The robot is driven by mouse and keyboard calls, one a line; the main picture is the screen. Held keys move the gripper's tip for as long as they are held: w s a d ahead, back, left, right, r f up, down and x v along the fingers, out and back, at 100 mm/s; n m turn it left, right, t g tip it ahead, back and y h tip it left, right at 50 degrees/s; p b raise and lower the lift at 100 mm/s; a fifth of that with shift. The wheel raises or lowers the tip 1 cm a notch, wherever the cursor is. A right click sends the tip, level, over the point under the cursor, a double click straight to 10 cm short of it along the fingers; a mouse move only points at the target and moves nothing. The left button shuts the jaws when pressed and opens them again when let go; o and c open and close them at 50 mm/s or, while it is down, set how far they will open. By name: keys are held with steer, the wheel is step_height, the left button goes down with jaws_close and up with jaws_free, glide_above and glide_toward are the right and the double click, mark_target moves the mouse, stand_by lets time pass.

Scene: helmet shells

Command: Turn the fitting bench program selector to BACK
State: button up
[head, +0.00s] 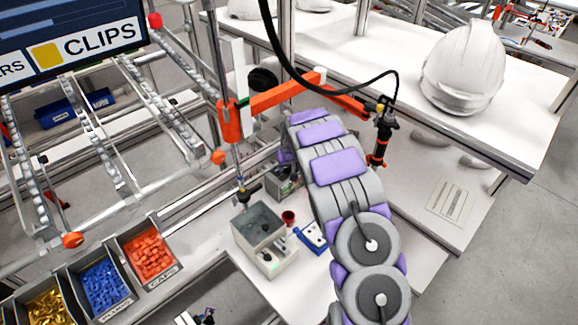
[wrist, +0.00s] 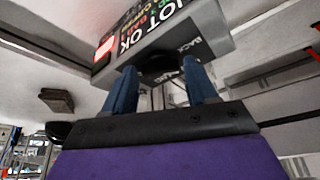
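The program selector is a dark round knob (wrist: 158,62) on the underside edge of a grey panel box (wrist: 222,42) in the wrist view. The box carries labels; "NOT OK" and part of "BACK" can be read. The knob's pointer and setting cannot be made out. My gripper (wrist: 160,75) has its two blue fingers apart, one on each side of the knob. No clear contact shows. In the head view my arm reaches down to a small grey box (head: 284,186) on the bench and hides my gripper and the knob.
Part bins (head: 150,254) lie at the left. A white helmet (head: 464,68) sits on the right-hand table. A cabled tool (head: 381,135) hangs beside my arm.

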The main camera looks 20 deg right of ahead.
steer(key=shift+o, duration=1.3)
steer(key=shift+w+f, duration=0.1)
steer(key=d+b+v, duration=0.1)
steer(key=v, duration=1.6)
steer(key=shift+a, duration=0.45)
steer(key=s+a+f+g+b, duration=0.2)
steer(key=s+a+b, duration=0.2)
steer(key=s, duration=1.2)
steer(key=s+a+f+n+g+b, duration=0.1)
steer(key=s+a+b, duration=0.3)
steer(key=s, duration=1.2)
steer(key=s+a+f+g+b, duration=0.3)
steer(key=s+a+f+b, duration=0.1)
steer(key=s, duration=1.2)
steer(key=shift+s+a+y+b, duration=0.3)
steer(key=shift+a+b, duration=0.25)
steer(key=shift+b, duration=0.65)
